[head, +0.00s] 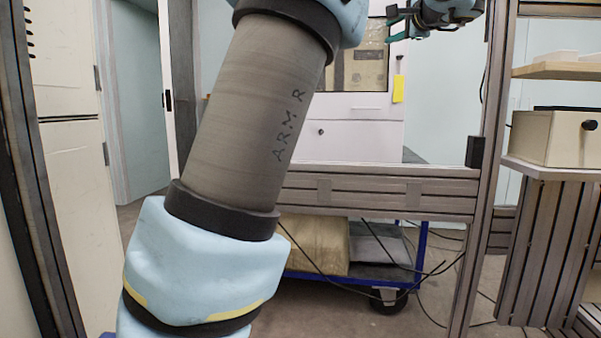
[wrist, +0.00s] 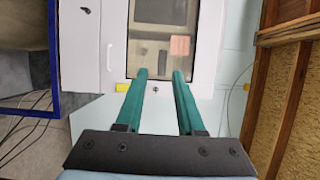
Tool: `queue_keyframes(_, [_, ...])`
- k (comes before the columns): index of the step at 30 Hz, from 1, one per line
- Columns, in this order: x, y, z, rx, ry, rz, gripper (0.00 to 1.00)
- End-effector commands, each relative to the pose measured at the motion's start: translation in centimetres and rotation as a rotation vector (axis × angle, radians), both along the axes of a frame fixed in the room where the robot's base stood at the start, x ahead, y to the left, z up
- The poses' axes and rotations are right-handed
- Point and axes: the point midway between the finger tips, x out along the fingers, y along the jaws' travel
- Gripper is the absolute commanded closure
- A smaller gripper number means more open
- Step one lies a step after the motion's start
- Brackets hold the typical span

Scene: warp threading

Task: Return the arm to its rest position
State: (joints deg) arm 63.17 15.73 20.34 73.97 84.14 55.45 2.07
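My arm (head: 245,120) crosses the left half of the head view, a grey link marked "ARM R" between pale blue joint covers. My gripper (head: 392,24) shows small at the top of the head view, its green fingers pointing left. In the wrist view my gripper (wrist: 160,74) has two green fingers standing apart with nothing between them. It is open and empty. Beyond the fingertips is a white cabinet with a glass window (wrist: 165,40); the fingers overlap its lower part in the picture.
A metal frame rail (head: 385,190) and post (head: 485,150) stand in front of the white cabinet (head: 350,130). A blue cart (head: 425,250) with loose cables is below. Shelves with a beige box (head: 555,138) are at right. A wooden frame (wrist: 290,80) edges the wrist view.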

Motion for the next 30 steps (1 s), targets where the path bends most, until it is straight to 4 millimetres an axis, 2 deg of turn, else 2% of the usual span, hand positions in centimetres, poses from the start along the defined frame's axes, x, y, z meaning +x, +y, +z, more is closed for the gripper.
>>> queue_keyframes(10, [1.4, 2.2, -4.3, -0.031, 0.102, 0.014, 0.62])
queue_keyframes(17, [2.5, 5.1, -9.7, -0.078, 0.227, 0.038, 0.62])
queue_keyframes(20, [2.7, 6.8, -12.8, -0.113, 0.300, 0.055, 0.62])
queue_keyframes(23, [2.7, 9.1, -16.9, -0.164, 0.393, 0.083, 0.62])
queue_keyframes(26, [1.9, 12.3, -22.2, -0.245, 0.513, 0.126, 0.62])
queue_keyframes(30, [-1.1, 17.4, -30.7, -0.411, 0.698, 0.220, 0.62])
